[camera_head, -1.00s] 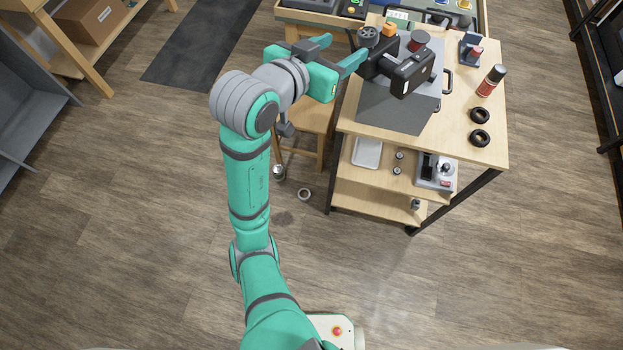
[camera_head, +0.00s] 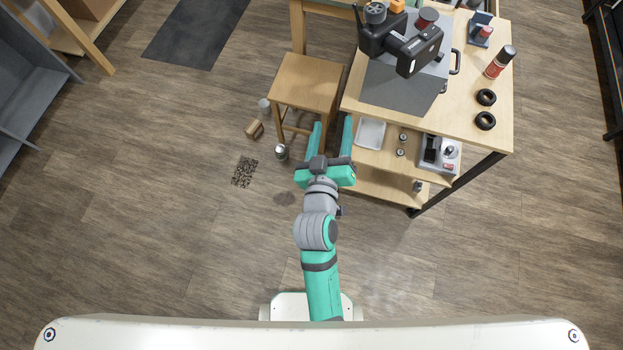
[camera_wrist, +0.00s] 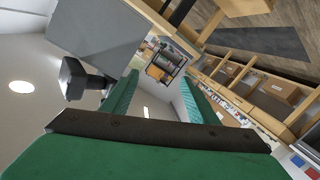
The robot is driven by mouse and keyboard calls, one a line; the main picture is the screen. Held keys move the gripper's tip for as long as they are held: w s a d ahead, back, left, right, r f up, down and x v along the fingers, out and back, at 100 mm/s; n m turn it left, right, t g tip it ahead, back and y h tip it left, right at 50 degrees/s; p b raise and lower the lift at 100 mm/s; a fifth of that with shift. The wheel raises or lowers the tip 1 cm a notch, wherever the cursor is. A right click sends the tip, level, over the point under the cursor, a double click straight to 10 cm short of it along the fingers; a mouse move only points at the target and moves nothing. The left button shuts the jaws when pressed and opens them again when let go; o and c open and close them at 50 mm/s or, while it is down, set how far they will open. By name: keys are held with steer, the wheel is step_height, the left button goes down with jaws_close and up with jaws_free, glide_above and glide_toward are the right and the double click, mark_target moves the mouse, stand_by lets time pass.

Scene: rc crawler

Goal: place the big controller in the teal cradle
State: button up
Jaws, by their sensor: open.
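The big controller (camera_head: 420,50), black with a chunky grip and a wheel on top, rests on the grey box (camera_head: 395,90) on the wooden cart. My gripper (camera_head: 333,121) is open and empty, low in front of the stool and at the left side of the cart, well apart from the controller. In the wrist view, my two teal fingers (camera_wrist: 160,98) are spread with nothing between them. A dark object at left there (camera_wrist: 72,78) may be the controller; I cannot tell.
A wooden stool (camera_head: 305,82) stands left of the cart (camera_head: 460,120). A spray can (camera_head: 500,62) and two black tyres (camera_head: 485,120) sit on the cart's right side. A white tray (camera_head: 370,134) lies on its lower shelf.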

steer(key=s+a+f+m+y, duration=0.1)
steer(key=s+a+f, duration=0.1)
steer(key=s, duration=1.1)
steer(key=s+a+f+m+g+y, duration=0.1)
steer(key=s+f, duration=0.3)
steer(key=s, duration=0.9)
steer(key=shift+s+a+f+m+y, duration=0.35)
steer(key=shift+a+m, duration=0.35)
steer(key=shift+a, duration=0.15)
steer(key=shift+s+r, duration=0.15)
steer(key=shift+s, duration=0.2)
